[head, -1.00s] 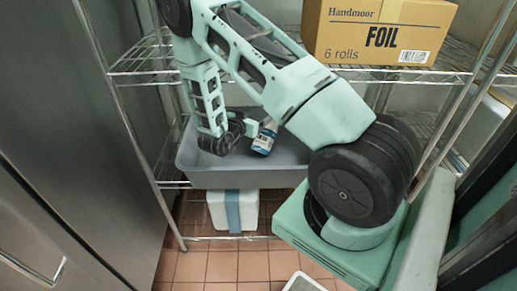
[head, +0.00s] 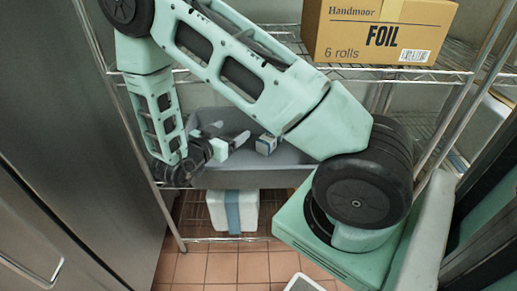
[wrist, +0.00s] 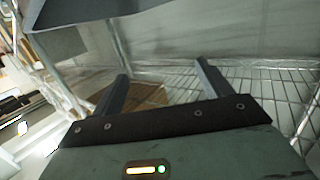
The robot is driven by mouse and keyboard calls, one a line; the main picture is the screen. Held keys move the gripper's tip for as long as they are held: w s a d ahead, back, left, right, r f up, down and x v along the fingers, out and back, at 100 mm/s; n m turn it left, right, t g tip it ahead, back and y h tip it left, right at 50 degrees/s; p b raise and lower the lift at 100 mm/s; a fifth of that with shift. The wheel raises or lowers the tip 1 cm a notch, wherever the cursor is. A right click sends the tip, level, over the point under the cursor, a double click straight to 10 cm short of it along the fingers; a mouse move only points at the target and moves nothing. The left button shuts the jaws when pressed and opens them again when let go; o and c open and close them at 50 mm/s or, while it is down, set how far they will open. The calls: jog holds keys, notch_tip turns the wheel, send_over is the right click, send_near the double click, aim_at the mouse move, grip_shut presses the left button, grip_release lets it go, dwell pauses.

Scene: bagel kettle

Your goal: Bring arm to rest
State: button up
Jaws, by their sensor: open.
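My arm (head: 250,75) reaches from the lower right up across the head view and bends down on the left. My gripper (head: 229,133) is in front of the grey bin's left part, its fingers pointing right. In the wrist view my gripper (wrist: 161,76) is open, with two dark fingers spread and nothing between them. My arm partly hides the bin.
A wire rack (head: 440,74) holds the bin and, higher up, a cardboard foil box (head: 378,32). A white box with a blue band (head: 217,211) sits below the bin. A steel cabinet (head: 75,110) stands close on the left. Tiled floor (head: 235,265) shows in front.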

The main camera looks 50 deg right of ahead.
dwell(0.3)
jog(key=w+a+r+n+t+y+p, duration=0.1)
jog(key=w+a+r+n+t+y, duration=0.15)
jog(key=w+a+y, duration=0.35)
jog(key=w+a+r+n+t+y+p, duration=0.1)
jog(key=w+a+n+t+y+p, duration=0.2)
jog(key=a, duration=0.6)
jog(key=s+a+r+n+y, duration=0.2)
jog(key=a+y, duration=0.1)
jog(key=a, duration=0.2)
jog(key=s+a+r+n+y, duration=0.1)
jog(key=a+r+n+y, duration=0.15)
jog(key=a, duration=0.25)
jog(key=s+a+r+n+g+y+p, duration=0.1)
jog(key=s+a+r+n+g+y, duration=0.1)
jog(key=s+a+r+n+y, duration=0.25)
jog(key=s+a+r+n+g+y+p, duration=0.1)
jog(key=s+a+r+n+g, duration=0.15)
jog(key=s+a, duration=0.4)
jog(key=s+d+r+n+g+h+p, duration=0.1)
jog(key=s+d+r+n, duration=0.1)
jog(key=s, duration=0.6)
jog(key=s+d+r+n+g+h+p, duration=0.1)
jog(key=s+d+r+n+g+h, duration=0.1)
jog(key=s+d+n, duration=0.3)
jog(key=s, duration=0.2)
jog(key=shift+s+d+r, duration=0.2)
jog(key=shift+s+r, duration=0.15)
jog(key=shift+r, duration=0.05)
